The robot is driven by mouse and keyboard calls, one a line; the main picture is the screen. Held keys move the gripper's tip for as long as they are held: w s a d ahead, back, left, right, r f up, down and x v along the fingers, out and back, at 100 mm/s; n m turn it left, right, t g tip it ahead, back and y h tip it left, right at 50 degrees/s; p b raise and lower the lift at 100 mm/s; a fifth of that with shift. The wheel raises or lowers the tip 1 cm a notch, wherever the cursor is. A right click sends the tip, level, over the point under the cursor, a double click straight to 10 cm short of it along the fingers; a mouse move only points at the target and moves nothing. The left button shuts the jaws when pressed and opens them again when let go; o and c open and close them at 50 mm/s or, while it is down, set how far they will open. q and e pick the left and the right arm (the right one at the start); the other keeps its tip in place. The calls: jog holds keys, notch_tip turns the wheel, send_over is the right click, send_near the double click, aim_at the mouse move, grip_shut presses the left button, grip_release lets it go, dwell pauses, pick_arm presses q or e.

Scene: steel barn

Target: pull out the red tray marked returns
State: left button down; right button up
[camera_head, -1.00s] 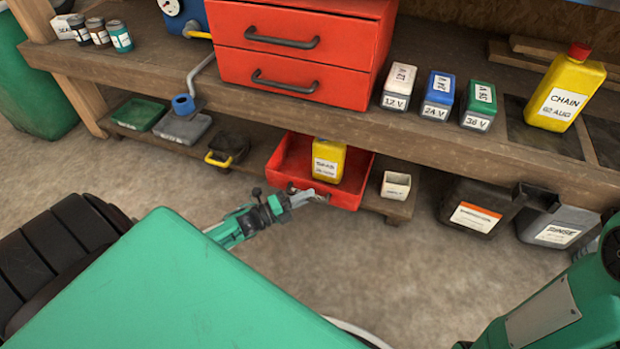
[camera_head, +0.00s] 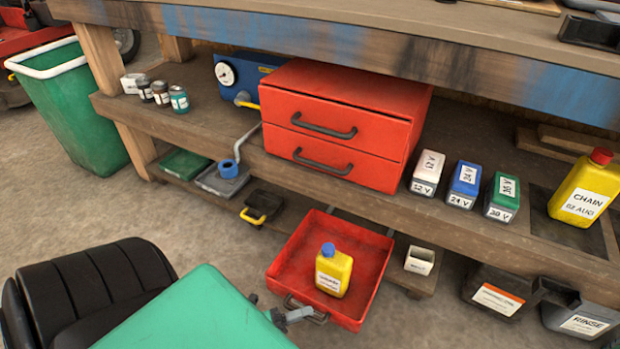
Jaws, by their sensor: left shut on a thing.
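The red tray (camera_head: 289,265) is slid well out from the low shelf under the bench, over the floor. A yellow bottle with a blue cap (camera_head: 334,272) stands upright inside it, near its front. The tray has a dark handle on its front edge. My left gripper (camera_head: 296,315) is shut at this front handle, just beyond my green body panel, which hides most of the left arm. No returns mark can be read on the tray. My right gripper is out of view.
A black tray with a yellow handle (camera_head: 262,206) sits left of the red tray, and a small white box (camera_head: 420,260) right of it. A red drawer cabinet (camera_head: 338,120) stands above. A black container (camera_head: 495,292) stands at the right.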

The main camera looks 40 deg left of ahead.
pick_arm(q)
jog(key=shift+s+d+p, duration=0.2)
jog(key=shift+s+p, duration=0.1)
jog(key=shift+s, duration=0.9)
jog(key=c, duration=1.7)
grip_release()
jog(key=p+v, duration=0.2)
jog(key=v, duration=1.2)
jog(key=shift+d, duration=0.1)
